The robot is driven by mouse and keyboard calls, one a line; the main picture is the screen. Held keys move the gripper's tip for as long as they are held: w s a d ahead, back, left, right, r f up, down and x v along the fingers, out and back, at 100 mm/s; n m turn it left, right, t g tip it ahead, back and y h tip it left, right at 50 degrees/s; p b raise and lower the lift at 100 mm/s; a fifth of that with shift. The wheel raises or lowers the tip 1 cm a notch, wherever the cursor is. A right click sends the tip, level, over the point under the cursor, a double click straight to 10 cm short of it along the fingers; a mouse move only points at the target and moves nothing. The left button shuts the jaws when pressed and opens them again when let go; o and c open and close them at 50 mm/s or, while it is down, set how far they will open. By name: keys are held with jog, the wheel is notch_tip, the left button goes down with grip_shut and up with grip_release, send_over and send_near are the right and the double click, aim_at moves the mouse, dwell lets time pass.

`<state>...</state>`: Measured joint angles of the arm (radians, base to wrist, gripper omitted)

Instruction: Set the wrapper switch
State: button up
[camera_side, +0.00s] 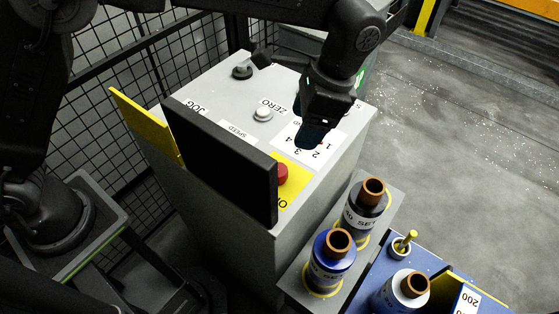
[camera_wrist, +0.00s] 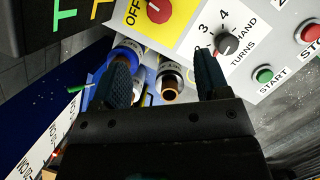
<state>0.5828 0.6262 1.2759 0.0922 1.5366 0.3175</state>
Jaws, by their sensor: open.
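The wrapper switch is a dark rotary knob (camera_wrist: 226,43) on a white plate marked with numbers, HAND and TURNS in the wrist view. The knob lies just beyond the tip of the right-hand finger, outside the gap. In the side view my gripper (camera_side: 314,135) hangs over the number plate (camera_side: 297,152) on the grey control cabinet (camera_side: 212,92) and hides the knob.
A black screen panel (camera_side: 222,160) rises from the cabinet's front edge.

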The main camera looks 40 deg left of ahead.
jog(key=shift+g+y, duration=0.3)
jog(key=x, duration=1.3)
jog(key=shift+w+d+f, duration=0.15)
jog(key=shift+d+f, duration=0.1)
jog(key=shift+f, duration=0.2)
jog(key=c, duration=0.9)
